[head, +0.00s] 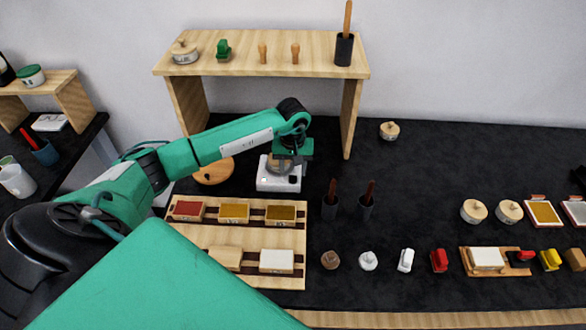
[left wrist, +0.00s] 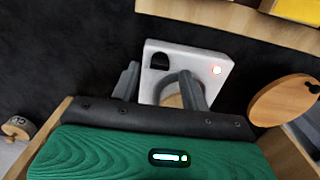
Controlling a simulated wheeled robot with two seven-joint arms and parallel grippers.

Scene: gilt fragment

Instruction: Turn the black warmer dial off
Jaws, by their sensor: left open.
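The white warmer (head: 279,183) stands on the black worktop behind the tray of blocks. A round vessel with a tan top sits on it, partly hidden by my arm. My left gripper (head: 287,163) is above the warmer. In the left wrist view the gripper (left wrist: 160,88) is open, its two fingers spread over the warmer, with the black part beyond them. Contact cannot be told. My right gripper is out of view.
A wooden tray (head: 202,219) of colored blocks lies in front of the warmer. A round wooden lid (head: 214,172) is to its left, and two dark cups (head: 330,208) with brown handles are to its right. A wooden shelf (head: 262,66) stands behind. Several small items line the front right.

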